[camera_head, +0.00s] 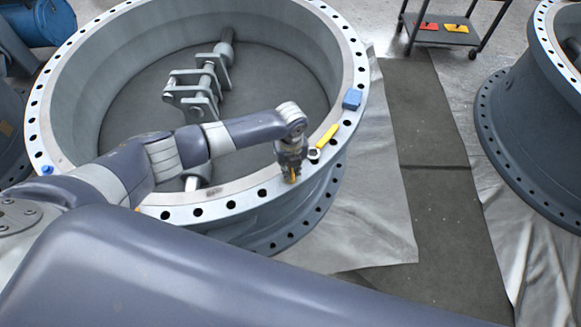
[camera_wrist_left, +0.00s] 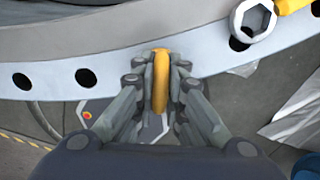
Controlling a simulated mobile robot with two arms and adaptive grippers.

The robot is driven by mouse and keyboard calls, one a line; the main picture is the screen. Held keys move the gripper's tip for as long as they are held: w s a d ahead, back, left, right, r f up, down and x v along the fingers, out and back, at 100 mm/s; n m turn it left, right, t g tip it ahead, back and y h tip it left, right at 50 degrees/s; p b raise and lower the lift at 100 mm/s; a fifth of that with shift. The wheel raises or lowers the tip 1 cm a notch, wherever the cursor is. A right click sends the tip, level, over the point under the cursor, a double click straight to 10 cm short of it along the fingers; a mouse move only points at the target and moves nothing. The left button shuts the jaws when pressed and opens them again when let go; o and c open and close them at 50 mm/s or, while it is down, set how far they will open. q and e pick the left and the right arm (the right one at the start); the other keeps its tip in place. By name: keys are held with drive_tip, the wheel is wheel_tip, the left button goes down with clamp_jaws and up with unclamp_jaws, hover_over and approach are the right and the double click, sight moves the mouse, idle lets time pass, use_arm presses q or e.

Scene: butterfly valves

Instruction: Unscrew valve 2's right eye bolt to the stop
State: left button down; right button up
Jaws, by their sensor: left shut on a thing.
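The large grey valve ring (camera_head: 230,200) with a drilled flange fills the middle of the head view; no number is readable on it. My left gripper (camera_head: 291,172) points down at the flange's near right part. In the left wrist view its fingers (camera_wrist_left: 160,90) are shut on a yellow eye bolt (camera_wrist_left: 161,75), which stands at the flange edge. The bolt's thread and lower end are hidden. A small orange piece (camera_head: 138,209) shows at the flange's near left, partly behind my arm. My right gripper is not in view.
A blue block (camera_head: 352,99) sits farther along. Another valve (camera_head: 530,120) stands right, a cart (camera_head: 441,36) behind. Dark matting (camera_head: 430,190) between is clear.

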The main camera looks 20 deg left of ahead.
use_arm(q)
drive_tip(key=n+p, duration=0.2)
drive_tip(key=n, duration=0.4)
drive_tip(key=shift+w+r+n, duration=0.1)
drive_tip(key=shift+r+n, duration=0.05)
drive_tip(key=shift+n, duration=0.15)
drive_tip(key=n+p, duration=0.2)
drive_tip(key=n, duration=0.4)
drive_tip(key=shift+p, duration=0.4)
drive_tip(key=n+p, duration=0.2)
drive_tip(key=n, duration=0.4)
drive_tip(key=shift+n, duration=0.3)
drive_tip(key=n+p, duration=0.2)
drive_tip(key=n, duration=0.4)
drive_tip(key=n+p, duration=0.1)
drive_tip(key=n, duration=0.8)
drive_tip(key=shift+p, duration=0.3)
drive_tip(key=n, duration=0.9)
drive_tip(key=shift+n, duration=0.3)
